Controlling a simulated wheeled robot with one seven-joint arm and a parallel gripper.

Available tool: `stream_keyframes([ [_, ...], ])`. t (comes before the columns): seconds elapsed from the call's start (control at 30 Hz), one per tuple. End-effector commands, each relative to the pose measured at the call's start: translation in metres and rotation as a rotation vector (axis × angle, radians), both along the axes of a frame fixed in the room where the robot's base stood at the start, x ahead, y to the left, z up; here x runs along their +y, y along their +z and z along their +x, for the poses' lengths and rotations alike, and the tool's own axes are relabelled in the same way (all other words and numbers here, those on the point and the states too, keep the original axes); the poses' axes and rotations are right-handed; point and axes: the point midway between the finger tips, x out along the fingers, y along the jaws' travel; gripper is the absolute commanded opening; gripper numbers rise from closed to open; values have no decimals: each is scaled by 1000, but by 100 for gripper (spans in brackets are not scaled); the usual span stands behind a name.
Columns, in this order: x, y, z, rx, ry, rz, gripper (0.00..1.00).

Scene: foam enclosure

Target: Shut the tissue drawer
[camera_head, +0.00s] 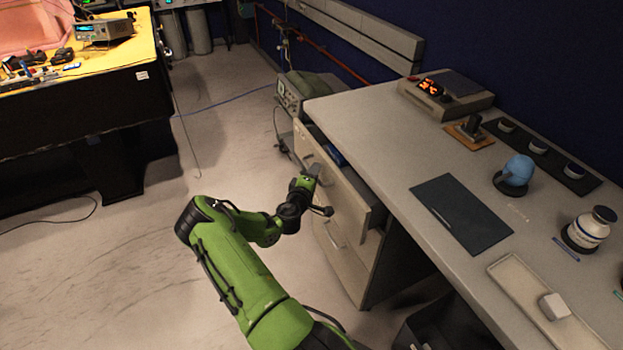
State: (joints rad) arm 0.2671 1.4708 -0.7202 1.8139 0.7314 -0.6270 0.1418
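A pale drawer (350,197), the top one under the grey desk (385,130), stands pulled out, with a gap between its front and the desk. I take it to be the tissue drawer. Something blue (336,153) shows inside it; I cannot tell what it is. My green arm reaches toward the drawer front from below. My gripper (319,178) is at the outer face of the drawer front, close to its handle area. It is too small to tell whether it touches the front or how far its fingers are apart.
A lower drawer (338,255) with a handle sits beneath. An instrument (290,97) stands beyond the desk. The floor at left is mostly clear.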

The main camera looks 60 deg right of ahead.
Motion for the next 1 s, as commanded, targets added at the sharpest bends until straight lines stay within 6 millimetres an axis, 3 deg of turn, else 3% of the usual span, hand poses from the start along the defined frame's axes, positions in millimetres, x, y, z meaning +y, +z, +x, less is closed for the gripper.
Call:
stream_keyframes([
  [0.13, 24, 3, -3, 3, 2, 3, 36],
  [0.4, 99, 14, -18, 8, 4, 3, 36],
  [0.6, 140, 20, -27, 6, 3, 3, 36],
  [0.73, 151, 22, -30, 1, 0, 2, 36],
  [1.0, 152, 22, -30, 0, 0, 1, 36],
])
